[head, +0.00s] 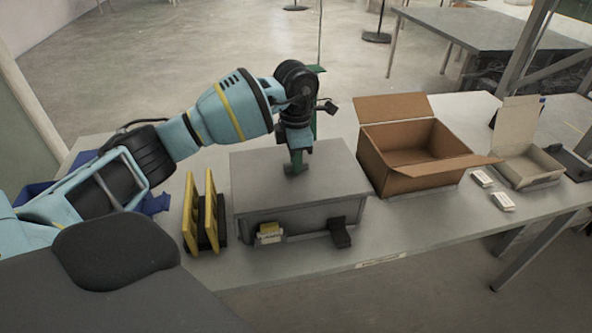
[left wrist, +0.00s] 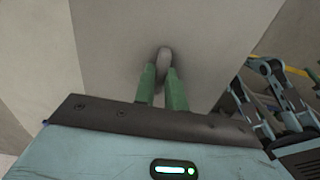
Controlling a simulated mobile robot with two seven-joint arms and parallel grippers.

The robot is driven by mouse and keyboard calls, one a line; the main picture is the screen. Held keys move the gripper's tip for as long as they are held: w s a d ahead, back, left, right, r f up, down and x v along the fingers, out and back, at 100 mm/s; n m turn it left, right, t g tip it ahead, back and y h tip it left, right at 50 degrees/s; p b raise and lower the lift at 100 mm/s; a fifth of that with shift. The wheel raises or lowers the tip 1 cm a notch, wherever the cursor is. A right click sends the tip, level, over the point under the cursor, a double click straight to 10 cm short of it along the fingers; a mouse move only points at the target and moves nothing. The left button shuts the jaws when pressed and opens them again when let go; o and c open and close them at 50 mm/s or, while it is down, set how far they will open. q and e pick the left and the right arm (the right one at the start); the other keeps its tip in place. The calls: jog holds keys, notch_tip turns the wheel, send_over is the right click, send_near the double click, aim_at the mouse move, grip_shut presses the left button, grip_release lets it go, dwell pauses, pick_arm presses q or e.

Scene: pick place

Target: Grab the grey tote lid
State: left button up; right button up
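The grey tote lid (head: 258,178) lies flat on the grey tote (head: 285,216), which stands on the table. My left gripper (head: 296,167) points down at the middle of the lid. In the left wrist view its two green fingers (left wrist: 162,88) stand close together on either side of the lid's small grey handle (left wrist: 164,56), which fills the narrow gap between them. The lid's flat top (left wrist: 110,50) fills much of that view. The lid appears seated on the tote. My right gripper is not in view.
Yellow-and-black upright pieces (head: 203,212) stand close left of the tote. An open cardboard box (head: 405,182) stands to its right, with small white boxes (head: 502,202) and an open shallow box (head: 548,180) beyond. A small yellow-white item (head: 269,233) and a black one (head: 340,232) are at the tote's front.

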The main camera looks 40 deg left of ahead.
pick_arm(q)
grip_shut()
jog(key=shift+r, duration=0.15)
jog(key=shift+r, duration=0.55)
notch_tip(320, 180, up, 2)
jog(key=shift+r, duration=0.2)
jog(key=s+d, duration=0.2)
jog(key=s, duration=0.5)
jog(key=s+d+r, duration=0.1)
jog(key=s+d, duration=0.1)
jog(key=s, duration=0.6)
jog(key=shift+d+b, duration=0.4)
jog(key=shift+s+d+r, duration=0.1)
